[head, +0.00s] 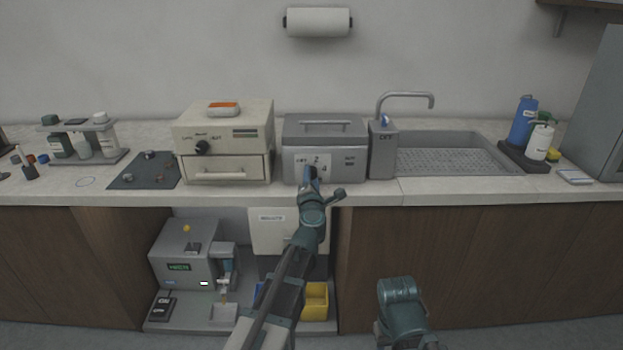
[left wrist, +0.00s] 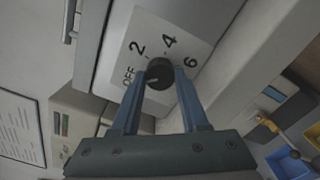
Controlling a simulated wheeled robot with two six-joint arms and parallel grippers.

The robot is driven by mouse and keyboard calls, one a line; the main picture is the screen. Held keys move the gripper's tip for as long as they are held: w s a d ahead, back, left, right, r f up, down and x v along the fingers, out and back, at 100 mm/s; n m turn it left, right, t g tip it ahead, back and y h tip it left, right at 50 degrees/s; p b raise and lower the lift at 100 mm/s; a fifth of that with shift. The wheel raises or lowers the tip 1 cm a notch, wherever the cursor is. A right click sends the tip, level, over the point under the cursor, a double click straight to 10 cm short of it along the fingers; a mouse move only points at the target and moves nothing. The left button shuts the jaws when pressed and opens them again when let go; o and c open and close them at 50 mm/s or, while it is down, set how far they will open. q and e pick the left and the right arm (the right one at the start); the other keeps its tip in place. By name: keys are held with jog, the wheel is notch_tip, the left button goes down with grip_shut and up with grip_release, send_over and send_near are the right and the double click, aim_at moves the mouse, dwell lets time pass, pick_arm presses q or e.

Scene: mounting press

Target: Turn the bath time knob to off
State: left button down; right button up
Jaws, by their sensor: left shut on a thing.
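The grey bath (head: 325,133) with a lidded top stands on the counter, just left of the tap. Its black time knob (left wrist: 159,70) sits on a white dial plate marked OFF, 2, 4 and 6 in the left wrist view. My left gripper (head: 312,172) is at the bath's front and hides the knob in the head view. In the left wrist view its blue fingers (left wrist: 160,78) are shut on the knob, one on each side. A pale mark on the knob seems to face the OFF side, but it is small. My right gripper is out of view; only part of that arm shows.
A beige oven (head: 223,118) with its own black knob stands left of the bath. A grey tap post (head: 383,150) and sink (head: 450,140) are close on the right. A white bin front (head: 272,228) and a yellow bin (head: 315,300) are below the counter.

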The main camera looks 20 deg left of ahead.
pick_arm(q)
jog(key=shift+s, duration=0.1)
jog(key=shift+c, duration=2)
grip_release()
